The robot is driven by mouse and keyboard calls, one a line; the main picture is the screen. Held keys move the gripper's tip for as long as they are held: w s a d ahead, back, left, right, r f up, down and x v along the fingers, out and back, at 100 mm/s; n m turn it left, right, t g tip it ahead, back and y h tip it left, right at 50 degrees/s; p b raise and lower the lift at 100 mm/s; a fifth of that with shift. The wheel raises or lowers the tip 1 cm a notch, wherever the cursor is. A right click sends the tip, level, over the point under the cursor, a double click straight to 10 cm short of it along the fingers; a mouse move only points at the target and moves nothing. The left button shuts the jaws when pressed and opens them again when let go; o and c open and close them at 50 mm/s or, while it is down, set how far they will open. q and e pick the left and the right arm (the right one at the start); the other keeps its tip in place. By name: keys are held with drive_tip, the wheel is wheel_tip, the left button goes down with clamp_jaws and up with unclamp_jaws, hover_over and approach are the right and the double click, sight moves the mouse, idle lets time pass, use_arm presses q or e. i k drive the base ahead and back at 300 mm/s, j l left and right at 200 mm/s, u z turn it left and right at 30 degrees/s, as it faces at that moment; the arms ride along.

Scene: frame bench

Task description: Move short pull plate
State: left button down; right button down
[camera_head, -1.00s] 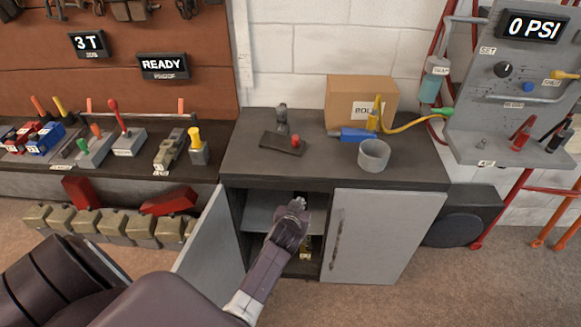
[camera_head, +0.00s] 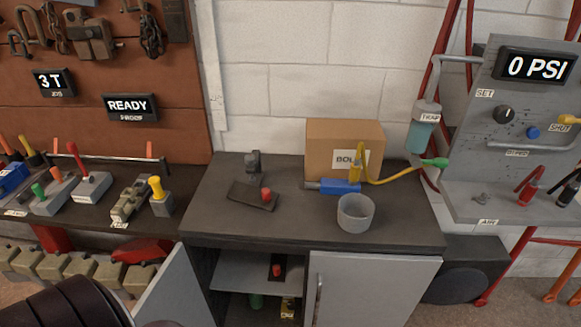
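A dark flat plate (camera_head: 243,192) with a red knob lies on top of the grey cabinet bench, next to a small dark upright block (camera_head: 254,166). A second small dark piece (camera_head: 277,259) with a red knob sits on the shelf (camera_head: 235,270) inside the open cabinet. I cannot tell for sure which of the two is the short pull plate. Part of my dark arm shows at the bottom left. Neither gripper is in view.
The left cabinet door (camera_head: 175,290) stands open; the right door (camera_head: 370,288) is shut. A cardboard box (camera_head: 335,138), a blue tool (camera_head: 340,187) with a yellow hose and a grey cup (camera_head: 355,213) occupy the benchtop's right side. A green item (camera_head: 257,301) and yellow item (camera_head: 287,307) stand below the shelf.

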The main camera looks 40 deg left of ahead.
sight(263, 199)
drive_tip(key=i+u, duration=0.35)
drive_tip(key=i+l+u, duration=0.15)
drive_tip(key=u, duration=0.2)
drive_tip(key=i+l+u, duration=0.2)
drive_tip(key=u, duration=0.15)
drive_tip(key=i, duration=0.05)
